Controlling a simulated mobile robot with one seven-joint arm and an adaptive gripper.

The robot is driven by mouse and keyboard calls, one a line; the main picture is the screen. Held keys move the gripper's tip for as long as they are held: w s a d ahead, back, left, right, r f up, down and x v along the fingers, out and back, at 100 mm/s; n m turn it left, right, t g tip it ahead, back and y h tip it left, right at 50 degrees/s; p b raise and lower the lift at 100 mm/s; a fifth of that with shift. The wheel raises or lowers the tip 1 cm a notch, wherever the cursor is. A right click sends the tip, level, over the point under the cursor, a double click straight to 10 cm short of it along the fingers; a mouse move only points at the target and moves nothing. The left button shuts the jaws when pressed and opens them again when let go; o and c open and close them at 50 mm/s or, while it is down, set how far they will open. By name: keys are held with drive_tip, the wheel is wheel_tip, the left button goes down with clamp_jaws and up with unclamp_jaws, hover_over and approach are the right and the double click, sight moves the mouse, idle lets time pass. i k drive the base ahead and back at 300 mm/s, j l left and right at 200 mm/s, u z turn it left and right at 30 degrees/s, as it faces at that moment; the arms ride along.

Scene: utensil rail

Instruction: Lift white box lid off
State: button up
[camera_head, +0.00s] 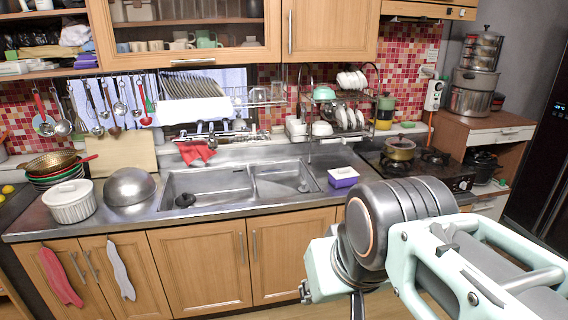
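A small purple box (343,181) stands on the steel counter, right of the sink and left of the stove. Its white lid (343,173) sits on top of it. My arm, in mint green and grey, fills the lower right of the head view, in front of the counter. It is apart from the box and lid as far as I can see. No gripper fingers can be made out in this view.
The double sink (215,187) lies left of the box. A gold pot (400,148) stands on the stove (430,168) to the right. The counter right around the box is clear.

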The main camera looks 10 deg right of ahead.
sight(342, 173)
drive_tip(key=i+l, duration=0.3)
drive_tip(key=i+l+z, duration=0.15)
drive_tip(key=i+l, duration=0.15)
drive_tip(key=i, duration=0.25)
drive_tip(key=i+l, duration=0.25)
drive_tip(key=i, duration=0.15)
drive_tip(key=i+l+z, duration=0.15)
drive_tip(key=i+l, duration=0.15)
drive_tip(key=i, duration=0.15)
drive_tip(key=i+l, duration=0.65)
drive_tip(key=i, duration=0.15)
drive_tip(key=i+j+z, duration=0.15)
drive_tip(key=i, duration=0.05)
